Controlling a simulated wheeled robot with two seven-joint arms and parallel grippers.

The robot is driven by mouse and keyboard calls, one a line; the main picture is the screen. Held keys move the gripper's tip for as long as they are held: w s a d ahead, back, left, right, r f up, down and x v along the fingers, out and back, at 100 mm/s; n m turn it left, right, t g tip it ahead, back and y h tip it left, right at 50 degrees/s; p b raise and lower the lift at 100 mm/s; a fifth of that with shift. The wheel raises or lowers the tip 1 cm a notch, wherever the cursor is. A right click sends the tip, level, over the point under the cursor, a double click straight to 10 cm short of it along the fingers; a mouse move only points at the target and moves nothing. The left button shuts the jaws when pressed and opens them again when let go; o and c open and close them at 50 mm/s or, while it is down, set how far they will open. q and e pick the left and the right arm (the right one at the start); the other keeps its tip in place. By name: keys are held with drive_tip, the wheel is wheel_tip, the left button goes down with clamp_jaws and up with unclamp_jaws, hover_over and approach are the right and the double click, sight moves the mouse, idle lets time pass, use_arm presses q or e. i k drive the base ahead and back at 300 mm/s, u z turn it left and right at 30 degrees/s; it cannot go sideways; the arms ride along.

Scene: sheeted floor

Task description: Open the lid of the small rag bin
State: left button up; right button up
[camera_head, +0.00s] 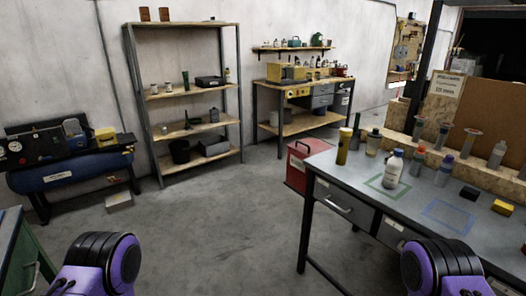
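A red box-like container (297,176) with a pale label stands on the floor by the left end of the workbench. It may be the small rag bin, but I cannot tell for certain. Its top looks closed, and its right side is partly hidden by the bench. Purple and black parts of my two arms show at the bottom left and bottom right. Neither gripper's fingers are in view, and both arms are well apart from the red container.
The grey workbench (337,174) at right carries a white bottle (393,168) and several other bottles. A metal shelf (197,86) and another bench (297,122) stand at the back. A blue tank machine (70,174) is at left. The middle floor is clear.

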sight(312, 143)
drive_tip(key=u, duration=0.35)
drive_tip(key=i, duration=1.65)
drive_tip(key=z, duration=1.2)
drive_tip(key=i, duration=0.6)
drive_tip(key=z, duration=0.75)
